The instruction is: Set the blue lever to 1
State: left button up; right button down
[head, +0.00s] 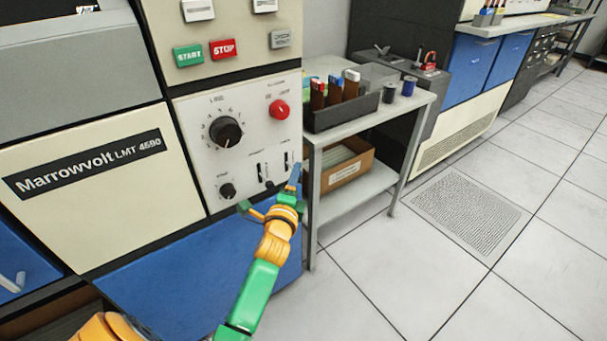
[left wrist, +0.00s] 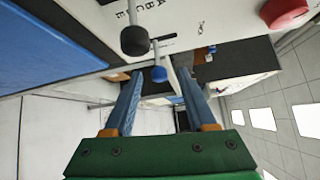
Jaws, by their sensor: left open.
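The blue lever (left wrist: 159,73), a thin pale stem with a round blue knob, sticks out from the white control panel (head: 200,115). In the left wrist view its knob appears between my left fingertips, with a gap on each side. A lever with a black knob (left wrist: 134,40) is beside it, outside the fingers. My left gripper (head: 270,191) is open at the panel's lower right; its blue fingers also show in the left wrist view (left wrist: 160,80). In the head view the blue knob is hard to make out near the gripper. The lever's scale is too small to read. My right gripper is not in view.
Green START (head: 188,56) and red STOP (head: 222,48) buttons are above. A grey cart (head: 400,128) stands close at right; open floor lies beyond.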

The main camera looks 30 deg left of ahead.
pick_arm(q)
jog(key=x, duration=0.3)
jog(key=shift+f, duration=0.15)
jog(key=shift+d, duration=0.1)
grip_shut()
dwell(1.1)
